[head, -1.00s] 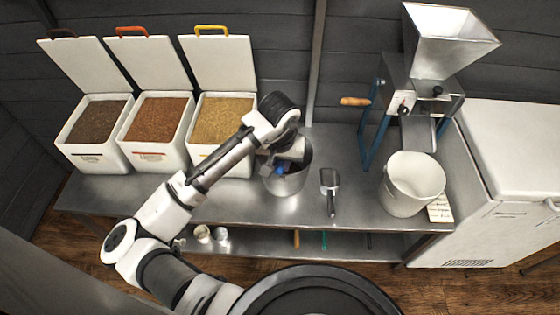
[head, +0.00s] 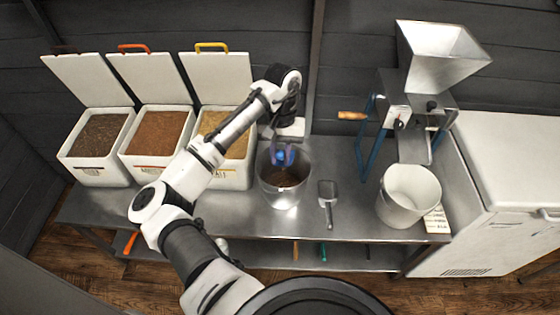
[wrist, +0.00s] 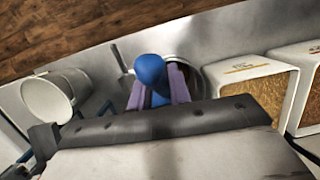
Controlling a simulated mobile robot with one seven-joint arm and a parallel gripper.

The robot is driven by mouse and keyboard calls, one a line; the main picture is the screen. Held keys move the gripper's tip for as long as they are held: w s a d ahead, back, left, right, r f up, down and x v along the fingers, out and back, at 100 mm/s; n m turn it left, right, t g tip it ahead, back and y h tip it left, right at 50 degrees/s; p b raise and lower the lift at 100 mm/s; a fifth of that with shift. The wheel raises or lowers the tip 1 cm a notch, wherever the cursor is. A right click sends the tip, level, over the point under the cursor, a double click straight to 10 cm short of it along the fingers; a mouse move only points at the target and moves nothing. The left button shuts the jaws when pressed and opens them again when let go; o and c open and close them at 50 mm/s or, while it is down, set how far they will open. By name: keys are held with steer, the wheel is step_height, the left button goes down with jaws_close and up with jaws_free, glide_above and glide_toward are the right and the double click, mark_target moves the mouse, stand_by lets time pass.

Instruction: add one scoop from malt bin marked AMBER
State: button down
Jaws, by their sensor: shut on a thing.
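Three white malt bins stand open at the left in the head view: dark brown grain (head: 97,135), red-brown grain (head: 158,133) under an orange-handled lid (head: 133,68), and golden grain (head: 224,125) under a yellow-handled lid. Their labels are too small to read. A steel pot (head: 284,197) right of them has brown contents. My gripper (head: 284,155), with purple fingers, is shut on a blue rounded thing (wrist: 150,70) over the pot's mouth. Its lower part is hidden, so I cannot tell what it is. A metal scoop (head: 327,195) lies on the bench right of the pot.
A white bucket (head: 408,196) stands under a grain mill (head: 420,105) on a blue stand, beside a small card (head: 437,220). A white chest (head: 500,190) closes off the right. The bench front between pot and bucket is free apart from the scoop.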

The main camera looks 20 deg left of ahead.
steer(key=shift+w+a+r+g, duration=0.1)
steer(key=shift+w+r+g, duration=0.2)
steer(key=shift+w, duration=0.2)
steer(key=shift+w+a+r+g, duration=0.15)
steer(key=shift+w+r+g, duration=0.15)
steer(key=shift+w, duration=0.25)
steer(key=shift+w+a+r+g, duration=0.1)
steer(key=shift+w+r+g, duration=0.1)
steer(key=shift+w+g, duration=0.25)
steer(key=shift+w, duration=0.1)
steer(key=shift+s+r+t, duration=0.15)
steer(key=shift+s+t, duration=0.05)
steer(key=shift+t, duration=0.45)
steer(key=shift+s+r+t, duration=0.15)
steer(key=shift+t, duration=0.45)
steer(key=shift+s+d+r+t+y+b, duration=0.15)
steer(key=shift+t+y+b, duration=0.15)
steer(key=shift+t+b, duration=0.75)
steer(key=t+b, duration=0.1)
steer(key=b, duration=0.1)
steer(key=r+t+b, duration=0.1)
steer(key=t+b, duration=0.1)
steer(key=t+y+b, duration=0.1)
steer(key=t+b, duration=0.1)
steer(key=shift+s+r+b, duration=0.2)
steer(key=shift+s+b, duration=0.15)
steer(key=shift+r+t, duration=0.35)
steer(key=shift+r, duration=0.05)
steer(key=shift+s+f, duration=0.1)
